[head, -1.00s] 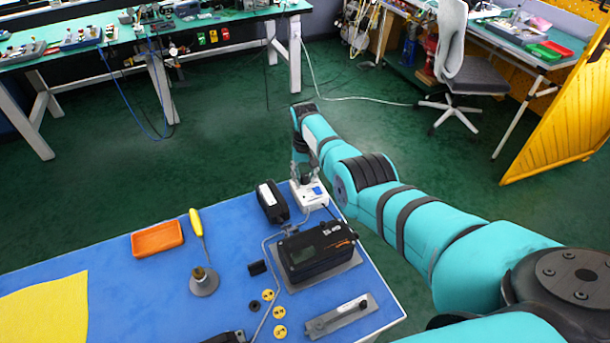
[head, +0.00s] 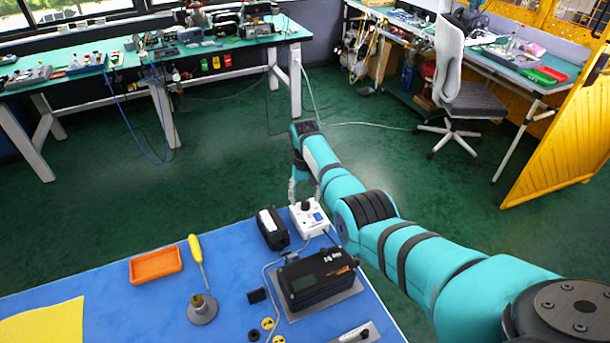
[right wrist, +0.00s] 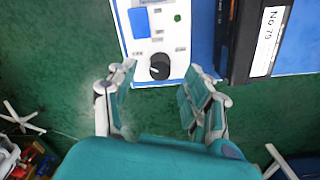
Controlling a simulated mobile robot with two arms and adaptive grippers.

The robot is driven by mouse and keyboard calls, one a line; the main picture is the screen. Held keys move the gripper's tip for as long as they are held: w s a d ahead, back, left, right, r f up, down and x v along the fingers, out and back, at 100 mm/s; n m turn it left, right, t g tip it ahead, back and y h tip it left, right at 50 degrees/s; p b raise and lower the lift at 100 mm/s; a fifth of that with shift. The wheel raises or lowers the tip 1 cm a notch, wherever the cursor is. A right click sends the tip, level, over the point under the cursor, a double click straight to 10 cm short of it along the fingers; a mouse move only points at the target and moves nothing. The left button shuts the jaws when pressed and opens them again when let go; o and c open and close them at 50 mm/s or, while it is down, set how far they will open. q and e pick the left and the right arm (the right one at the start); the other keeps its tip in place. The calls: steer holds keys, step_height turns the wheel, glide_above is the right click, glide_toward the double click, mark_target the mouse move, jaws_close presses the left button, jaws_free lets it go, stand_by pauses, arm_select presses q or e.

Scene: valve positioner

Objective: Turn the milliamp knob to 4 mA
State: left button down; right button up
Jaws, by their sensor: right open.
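The milliamp knob (head: 305,205) is a round black dial on a white box (head: 311,226) with a blue patch, at the blue table's far right corner. In the right wrist view the knob (right wrist: 160,67) shows a white pointer mark; its scale is too small to read. My right gripper (head: 300,192) is beside the box, over its far edge. In the right wrist view its open fingers (right wrist: 162,76) stand apart on either side of the knob, with visible gaps and no contact. My left gripper is out of view.
A black box (head: 272,229) stands just left of the white box. A larger black device (head: 317,279) sits in front on the blue table (head: 120,305). An orange tray (head: 155,265), yellow screwdriver (head: 196,252) and grey post (head: 202,309) lie farther left.

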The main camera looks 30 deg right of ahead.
mark_target(305, 201)
step_height(305, 201, up, 9)
stand_by(0.8)
